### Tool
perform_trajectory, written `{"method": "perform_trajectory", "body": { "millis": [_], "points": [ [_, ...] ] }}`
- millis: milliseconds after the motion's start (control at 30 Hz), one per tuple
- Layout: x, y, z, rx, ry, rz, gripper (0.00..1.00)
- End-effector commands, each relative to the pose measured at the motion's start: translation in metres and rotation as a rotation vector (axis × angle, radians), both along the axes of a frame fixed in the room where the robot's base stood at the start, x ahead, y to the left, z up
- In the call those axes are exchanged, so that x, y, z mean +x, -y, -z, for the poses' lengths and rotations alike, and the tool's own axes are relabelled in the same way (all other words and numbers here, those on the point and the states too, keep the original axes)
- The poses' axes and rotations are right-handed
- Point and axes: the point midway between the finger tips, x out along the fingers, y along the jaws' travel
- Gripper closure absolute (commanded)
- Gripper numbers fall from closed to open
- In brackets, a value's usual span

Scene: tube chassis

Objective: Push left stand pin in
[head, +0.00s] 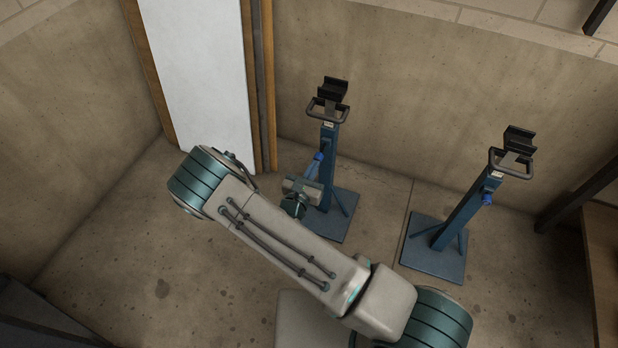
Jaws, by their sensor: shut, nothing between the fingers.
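The left stand (327,175) is a blue upright post on a square base, with a black cradle (328,90) and a grey looped handle on top. Its pin (319,156) shows as a small bright blue knob on the post's left side. My gripper (312,169) is shut and empty, just below and left of the knob, very close to it. I cannot tell whether they touch. The grey and teal wrist behind it covers part of the lower post and base. Its fingers are small and hard to make out.
A similar blue stand (460,220) with its own blue knob (487,198) stands to the right. A white panel (195,75) with wooden edges leans at the wall, left of the left stand. A wooden piece (603,270) is at the right edge. Floor at left is clear.

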Motion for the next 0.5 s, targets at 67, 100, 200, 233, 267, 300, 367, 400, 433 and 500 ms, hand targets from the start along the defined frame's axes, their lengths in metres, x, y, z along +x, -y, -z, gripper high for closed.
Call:
{"method": "perform_trajectory", "body": {
  "millis": [67,100,200,233,267,300,367,400,433,500],
  "points": [
    [0.002,0.001,0.0,0.0,0.0,0.0,1.0],
    [0.002,0.001,0.0,0.0,0.0,0.0,1.0],
    [0.002,0.001,0.0,0.0,0.0,0.0,1.0],
    [0.002,0.001,0.0,0.0,0.0,0.001,1.0],
    [0.002,0.001,0.0,0.0,0.0,0.001,1.0],
    [0.002,0.001,0.0,0.0,0.0,0.001,1.0],
    [0.002,0.001,0.0,0.0,0.0,0.001,1.0],
    [0.004,0.002,0.0,0.001,0.0,0.002,1.0],
    [0.007,0.003,0.0,0.001,0.001,0.003,1.0],
    [0.015,0.007,0.0,0.002,0.001,0.004,1.0]
  ]
}}
